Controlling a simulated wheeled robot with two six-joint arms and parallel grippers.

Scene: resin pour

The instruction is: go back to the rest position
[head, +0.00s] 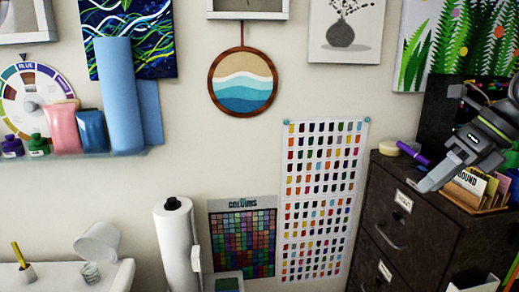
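My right gripper (438,178) shows at the right side of the head view, in front of the dark filing cabinet. Its arm comes in from the right edge and its grey fingers point down to the left. The fingers overlap from this angle, so I cannot tell whether they are open or shut. I see nothing hanging from them. My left gripper is not in view.
The dark cabinet (380,215) carries a purple marker (412,153) and a wooden card rack (483,192) close to my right gripper. A paper roll (178,245) stands at lower middle. A shelf (80,156) with bottles is on the left wall.

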